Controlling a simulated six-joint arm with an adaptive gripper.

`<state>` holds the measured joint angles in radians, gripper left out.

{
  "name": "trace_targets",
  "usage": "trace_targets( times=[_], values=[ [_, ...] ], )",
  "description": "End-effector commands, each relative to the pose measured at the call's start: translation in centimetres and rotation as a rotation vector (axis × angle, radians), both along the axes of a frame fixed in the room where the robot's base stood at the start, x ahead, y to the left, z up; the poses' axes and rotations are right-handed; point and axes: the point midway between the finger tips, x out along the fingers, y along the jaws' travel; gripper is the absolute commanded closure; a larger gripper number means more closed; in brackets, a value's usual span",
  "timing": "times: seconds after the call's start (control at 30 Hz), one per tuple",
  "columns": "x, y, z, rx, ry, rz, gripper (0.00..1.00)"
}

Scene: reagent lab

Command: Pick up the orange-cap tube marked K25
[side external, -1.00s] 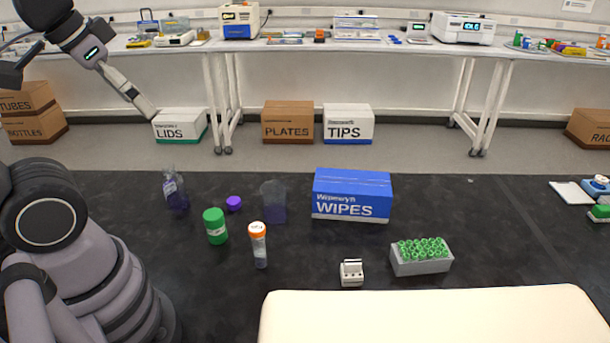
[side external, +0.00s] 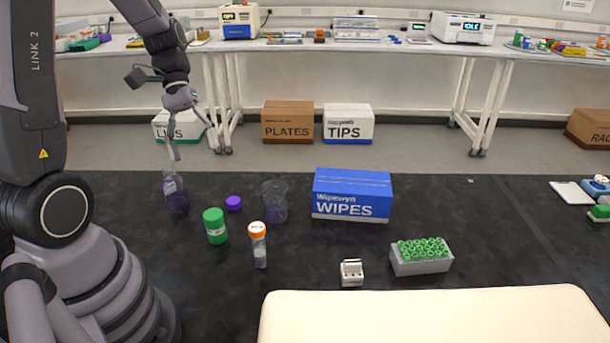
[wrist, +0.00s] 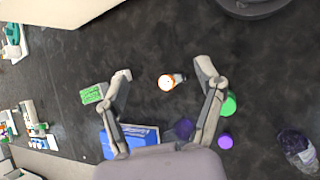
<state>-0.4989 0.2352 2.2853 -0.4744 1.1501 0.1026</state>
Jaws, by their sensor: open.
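The orange-cap tube (side external: 258,246) stands upright on the dark bench, clear-bodied with a white label; its marking is too small to read. In the wrist view its cap (wrist: 166,82) shows from above, between my fingers but farther away. My gripper (wrist: 161,77) is open and empty, its two fingers spread wide. In the side view my gripper (side external: 190,140) hangs in the air at the upper left, behind and well above the tube, apart from it.
A purple cap (side external: 234,203), a beaker (side external: 274,202) and a flask (side external: 175,195) are behind. A blue wipes box (side external: 351,195), small white device (side external: 351,272) and green-tube rack (side external: 420,257) are to the right.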

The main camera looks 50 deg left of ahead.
Motion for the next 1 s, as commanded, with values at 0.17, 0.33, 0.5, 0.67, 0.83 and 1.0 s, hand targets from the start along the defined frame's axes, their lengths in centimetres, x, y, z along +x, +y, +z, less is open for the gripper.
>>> trace_targets(
  times=[0.17, 0.33, 0.5, 0.67, 0.83, 1.0],
  values=[
    [1.5, 2.5, -5.5, -0.284, 0.197, 0.263, 0.32],
    [2.1, 4.6, -11.1, -0.558, 0.328, 0.526, 0.32],
    [1.8, 6.2, -16.4, -0.805, 0.410, 0.771, 0.32],
    [1.4, 6.8, -19.7, -0.949, 0.445, 0.920, 0.32],
    [1.5, 6.4, -20.8, -0.999, 0.453, 0.968, 0.32],
    [2.8, 3.6, -20.7, -0.997, 0.459, 0.965, 0.32]
  ],
)
